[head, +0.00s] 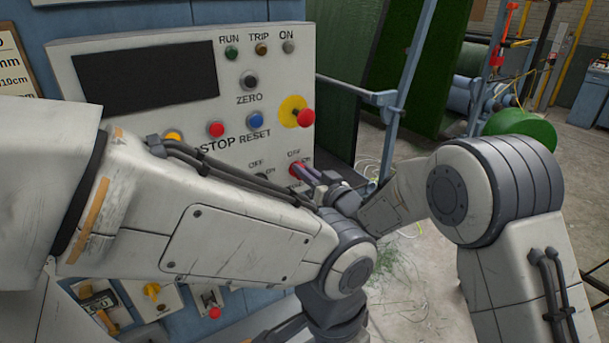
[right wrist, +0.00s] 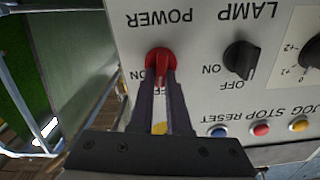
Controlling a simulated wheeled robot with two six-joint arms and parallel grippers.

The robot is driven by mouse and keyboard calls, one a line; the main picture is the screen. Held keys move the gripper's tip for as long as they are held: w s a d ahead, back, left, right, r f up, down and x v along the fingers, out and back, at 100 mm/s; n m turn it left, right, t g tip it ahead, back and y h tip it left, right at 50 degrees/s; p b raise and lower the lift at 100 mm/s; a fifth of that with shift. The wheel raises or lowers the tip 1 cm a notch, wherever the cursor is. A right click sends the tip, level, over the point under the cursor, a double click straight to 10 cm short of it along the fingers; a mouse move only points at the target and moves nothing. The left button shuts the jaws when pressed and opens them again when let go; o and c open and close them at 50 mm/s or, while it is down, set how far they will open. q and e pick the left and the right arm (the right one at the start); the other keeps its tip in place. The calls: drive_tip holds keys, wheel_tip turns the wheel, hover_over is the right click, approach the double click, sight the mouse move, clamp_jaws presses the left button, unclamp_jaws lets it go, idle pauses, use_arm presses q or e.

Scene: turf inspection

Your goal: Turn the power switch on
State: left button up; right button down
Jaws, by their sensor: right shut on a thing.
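The power switch is a red rotary knob on the pale control panel, seen upside down in the right wrist view (right wrist: 160,62) and at the panel's lower right in the head view (head: 295,169). My right gripper (right wrist: 160,84) is shut on this knob, one dark finger on each side. It also shows at the knob in the head view (head: 301,171). The ON label is beside the knob; OFF is partly hidden by the fingers. My left arm crosses the head view from the left, but its gripper cannot be made out.
A black lamp switch (right wrist: 239,59) sits beside the power switch. A red emergency knob on a yellow disc (head: 296,112) and stop (head: 216,129) and reset (head: 255,119) buttons are above. A blue metal frame (head: 409,75) stands right of the panel.

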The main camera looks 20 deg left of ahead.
drive_tip(key=shift+w+d+f+m+b, duration=0.1)
drive_tip(key=shift+f+m+b, duration=0.15)
drive_tip(key=shift+m, duration=2.35)
drive_tip(key=shift+w+d+f+m+b, duration=0.1)
drive_tip(key=shift+f+m+b, duration=0.15)
drive_tip(key=shift+m, duration=2.35)
drive_tip(key=shift+w+d+f+m+b, duration=0.15)
drive_tip(key=shift+m+b, duration=0.2)
drive_tip(key=shift+m, duration=2.25)
drive_tip(key=shift+a, duration=0.1)
drive_tip(key=c, duration=0.9)
unclamp_jaws()
